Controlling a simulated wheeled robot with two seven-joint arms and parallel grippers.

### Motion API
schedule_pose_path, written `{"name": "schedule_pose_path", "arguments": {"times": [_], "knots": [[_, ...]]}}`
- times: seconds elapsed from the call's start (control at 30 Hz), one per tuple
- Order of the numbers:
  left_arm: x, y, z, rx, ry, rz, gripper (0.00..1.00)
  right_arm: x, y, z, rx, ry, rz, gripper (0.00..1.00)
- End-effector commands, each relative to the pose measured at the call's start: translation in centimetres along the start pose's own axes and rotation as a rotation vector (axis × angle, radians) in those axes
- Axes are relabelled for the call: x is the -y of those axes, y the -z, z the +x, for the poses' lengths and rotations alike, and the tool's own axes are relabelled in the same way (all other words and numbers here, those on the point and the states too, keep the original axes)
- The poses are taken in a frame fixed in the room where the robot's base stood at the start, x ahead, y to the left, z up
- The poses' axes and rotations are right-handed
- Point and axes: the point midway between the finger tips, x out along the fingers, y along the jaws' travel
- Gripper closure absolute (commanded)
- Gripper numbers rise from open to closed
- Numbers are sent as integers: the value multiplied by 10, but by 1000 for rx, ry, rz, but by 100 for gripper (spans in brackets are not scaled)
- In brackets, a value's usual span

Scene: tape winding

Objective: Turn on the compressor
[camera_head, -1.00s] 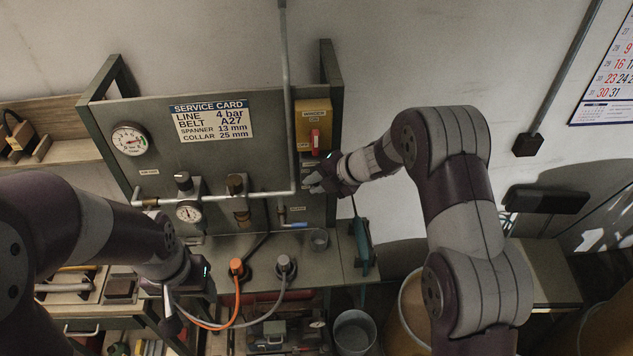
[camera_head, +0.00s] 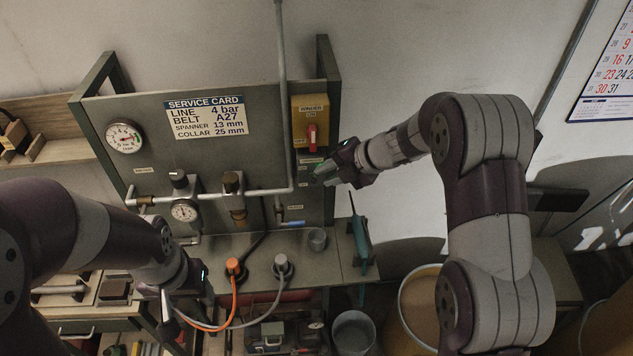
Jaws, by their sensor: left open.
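A yellow switch box (camera_head: 312,107), labelled WINDER, is on the upper right of the grey panel, with a red lever (camera_head: 312,139) on its front. Small labels sit below it; I cannot read them, and no part is clearly marked compressor. My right gripper (camera_head: 322,175) is just below and right of the box, in front of the panel's right edge. Its fingers point left and look empty; their gap is unclear, as is any contact with the panel. My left gripper (camera_head: 168,308) is open at the lower left, near the bench front, partly hidden by its arm.
The panel carries a round gauge (camera_head: 124,137), a service card (camera_head: 206,116), pipes and a smaller gauge (camera_head: 185,211). Orange (camera_head: 234,267) and grey (camera_head: 282,265) hose fittings and a small cup (camera_head: 317,239) are on the bench. A bucket (camera_head: 354,330) stands below.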

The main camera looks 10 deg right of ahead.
Motion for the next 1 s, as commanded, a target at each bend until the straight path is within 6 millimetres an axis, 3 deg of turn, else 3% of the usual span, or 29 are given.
{"name": "schedule_pose_path", "arguments": {"times": [0.2, 0.33, 0.87, 0.93, 1.0], "knots": [[0, -2, 18, 0, 0, 0, 41, 2, -1, -48, 3, -1, -1, 74], [0, -2, 21, 0, 0, 0, 41, 1, 0, -63, 1, 0, 1, 74], [0, -2, 20, 0, 0, 0, 41, 1, -2, -68, 9, 4, 11, 74], [0, -2, 20, 0, 0, 0, 41, -1, -19, -68, 94, -14, 81, 74], [0, -2, 20, 0, 0, 0, 41, 4, -42, -69, 236, -66, 288, 74]]}}
